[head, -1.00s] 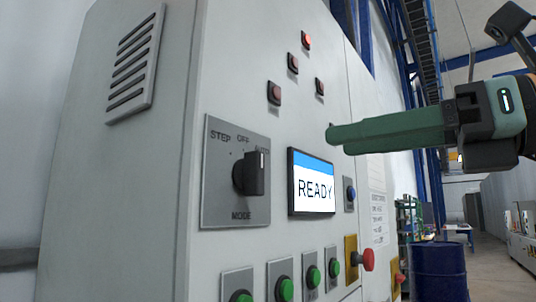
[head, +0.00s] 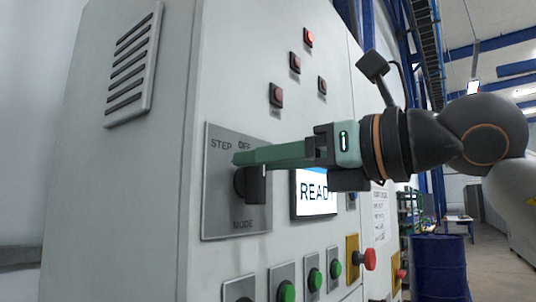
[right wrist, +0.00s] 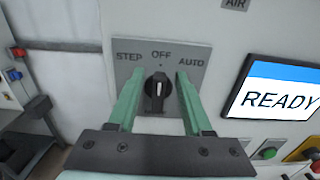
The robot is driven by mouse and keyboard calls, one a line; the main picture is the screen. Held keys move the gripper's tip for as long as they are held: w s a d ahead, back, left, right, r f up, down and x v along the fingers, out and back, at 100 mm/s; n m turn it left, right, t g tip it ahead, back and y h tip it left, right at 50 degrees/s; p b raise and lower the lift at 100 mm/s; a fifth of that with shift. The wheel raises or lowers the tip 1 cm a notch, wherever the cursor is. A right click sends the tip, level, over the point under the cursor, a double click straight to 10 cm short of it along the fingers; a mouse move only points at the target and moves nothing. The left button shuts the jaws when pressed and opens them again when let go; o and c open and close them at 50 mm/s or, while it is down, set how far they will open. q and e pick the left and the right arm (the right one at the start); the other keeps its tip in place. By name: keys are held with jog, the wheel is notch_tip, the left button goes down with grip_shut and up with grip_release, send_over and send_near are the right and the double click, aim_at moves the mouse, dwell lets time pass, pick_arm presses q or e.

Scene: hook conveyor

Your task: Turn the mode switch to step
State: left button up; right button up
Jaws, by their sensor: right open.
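The mode switch is a black knob on a grey plate (head: 222,195) marked STEP, OFF and AUTO. The knob (head: 256,184) is partly hidden by my right gripper in the head view. In the right wrist view the knob (right wrist: 157,92) shows whole, its white mark upright and seeming to point at OFF. My right gripper (head: 240,159), with green fingers, is open. In the right wrist view its fingers (right wrist: 158,80) stand on either side of the knob, with gaps visible. I cannot tell how deep they reach around it. My left gripper is not in view.
A READY screen (head: 314,199) is just right of the switch, partly behind my right gripper. Green buttons (head: 315,279) run below, with a red emergency button (head: 369,259) on yellow. Small red lamps (head: 308,38) sit above. A blue barrel (head: 440,268) stands beyond the cabinet.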

jog(key=shift+c, duration=0.2)
grip_shut()
dwell(0.4)
